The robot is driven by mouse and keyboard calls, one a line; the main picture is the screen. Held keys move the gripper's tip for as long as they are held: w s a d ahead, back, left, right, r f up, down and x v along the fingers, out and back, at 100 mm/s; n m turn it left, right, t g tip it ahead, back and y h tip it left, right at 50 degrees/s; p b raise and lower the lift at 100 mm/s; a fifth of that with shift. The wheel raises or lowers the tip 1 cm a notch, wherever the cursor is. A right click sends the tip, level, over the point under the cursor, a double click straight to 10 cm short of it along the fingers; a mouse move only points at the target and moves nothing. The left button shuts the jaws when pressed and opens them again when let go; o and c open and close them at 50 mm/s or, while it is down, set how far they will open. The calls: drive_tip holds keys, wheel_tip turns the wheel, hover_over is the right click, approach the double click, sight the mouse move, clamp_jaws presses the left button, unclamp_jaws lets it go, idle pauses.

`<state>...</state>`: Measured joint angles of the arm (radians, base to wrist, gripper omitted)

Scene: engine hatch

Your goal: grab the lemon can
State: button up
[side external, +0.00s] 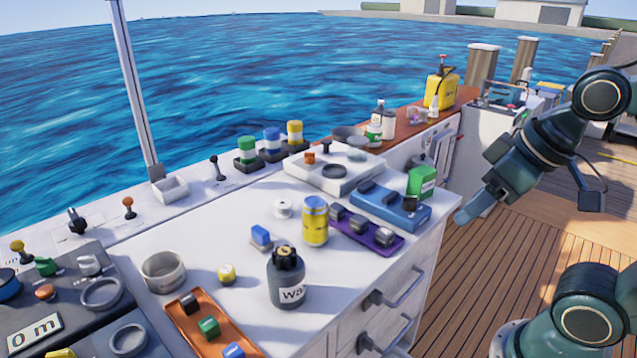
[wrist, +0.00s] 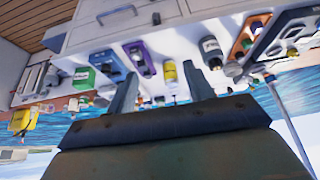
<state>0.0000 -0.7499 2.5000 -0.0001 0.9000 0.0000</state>
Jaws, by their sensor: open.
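The lemon can, a yellow can with a blue-grey band and top (side external: 315,222), stands upright on the white counter (side external: 225,210). It is also visible in the wrist view (wrist: 170,73), between my two fingers in the picture but beyond them. My gripper (side external: 464,214) is to the right of the can, off the counter's right edge, with clear distance between them. In the wrist view my gripper (wrist: 161,75) has its fingers spread apart with nothing held. No part of the can is hidden by the gripper.
A purple tray (side external: 368,237) with dark blocks and a blue tray (side external: 392,207) lie right of the can. A green box (side external: 421,181) stands beyond. A dark grey bottle (side external: 287,282) stands in front, and a white spool (side external: 283,208) lies left. Drawer handles (side external: 405,287) project from the counter.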

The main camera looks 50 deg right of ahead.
drive_tip(key=o, duration=0.5)
drive_tip(key=shift+w+r, duration=0.1)
drive_tip(key=w+r+n+g, duration=0.35)
drive_tip(key=w+n, duration=0.55)
drive_tip(key=w, duration=0.8)
drive_tip(key=w+f+n, duration=0.3)
drive_tip(key=w, duration=0.2)
drive_tip(key=w+f+n+g, duration=0.1)
drive_tip(key=w+f+n, duration=0.2)
drive_tip(key=w, duration=0.2)
drive_tip(key=w+f+n+g, duration=0.1)
drive_tip(key=w+f+n, duration=0.2)
drive_tip(key=w, duration=0.3)
drive_tip(key=shift+a, duration=0.1)
